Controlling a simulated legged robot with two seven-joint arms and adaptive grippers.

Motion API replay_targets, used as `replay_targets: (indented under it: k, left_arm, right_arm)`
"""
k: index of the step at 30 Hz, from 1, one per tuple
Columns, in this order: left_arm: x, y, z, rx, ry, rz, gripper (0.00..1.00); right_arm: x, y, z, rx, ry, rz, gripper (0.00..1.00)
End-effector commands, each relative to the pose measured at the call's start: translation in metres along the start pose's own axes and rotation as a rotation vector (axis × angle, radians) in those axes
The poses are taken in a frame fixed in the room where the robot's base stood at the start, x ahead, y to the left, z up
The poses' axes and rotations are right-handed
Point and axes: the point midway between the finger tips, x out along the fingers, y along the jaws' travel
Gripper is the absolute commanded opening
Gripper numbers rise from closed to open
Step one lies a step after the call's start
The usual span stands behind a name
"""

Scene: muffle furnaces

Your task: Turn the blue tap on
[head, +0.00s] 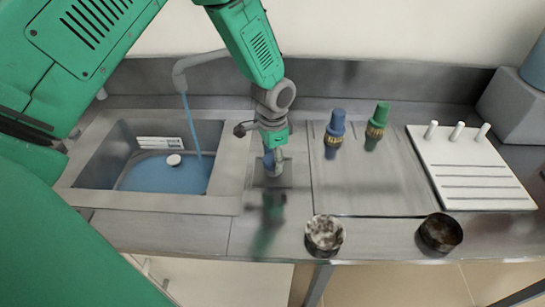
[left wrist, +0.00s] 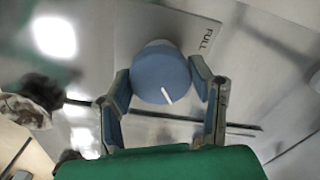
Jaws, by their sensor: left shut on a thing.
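The blue tap (left wrist: 158,76) is a round knob with a white line on its top, seen close in the left wrist view. The line points down and slightly right in that view. A plate marked FULL (left wrist: 206,40) lies beside the knob. My left gripper (head: 273,164) comes down from above at the counter, right of the sink, with one finger on each side of the knob, shut on it. In the head view the gripper mostly hides the knob. Water (head: 190,120) runs from the grey spout (head: 197,61) into the sink. My right gripper is not in view.
Blue (head: 335,125) and green (head: 377,120) bottle-like things stand right of the gripper. A white rack (head: 470,165) is further right. Two dark round pots (head: 325,236) (head: 439,233) stand at the front edge.

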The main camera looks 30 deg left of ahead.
Motion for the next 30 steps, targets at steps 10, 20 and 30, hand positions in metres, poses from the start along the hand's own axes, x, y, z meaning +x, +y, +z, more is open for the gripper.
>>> replay_targets:
  k: [10,20,30]
  left_arm:
    - [-0.004,-0.004,-0.007,0.0,0.019,-0.009,0.52]
    - [-0.002,-0.003,-0.002,-0.001,0.01,-0.004,0.7]
    - [-0.044,-0.003,-0.003,0.0,0.011,-0.005,0.7]
  right_arm:
    - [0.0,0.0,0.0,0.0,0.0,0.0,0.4]
    - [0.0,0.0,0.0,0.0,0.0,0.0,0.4]
    - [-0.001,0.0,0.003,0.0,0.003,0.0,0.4]
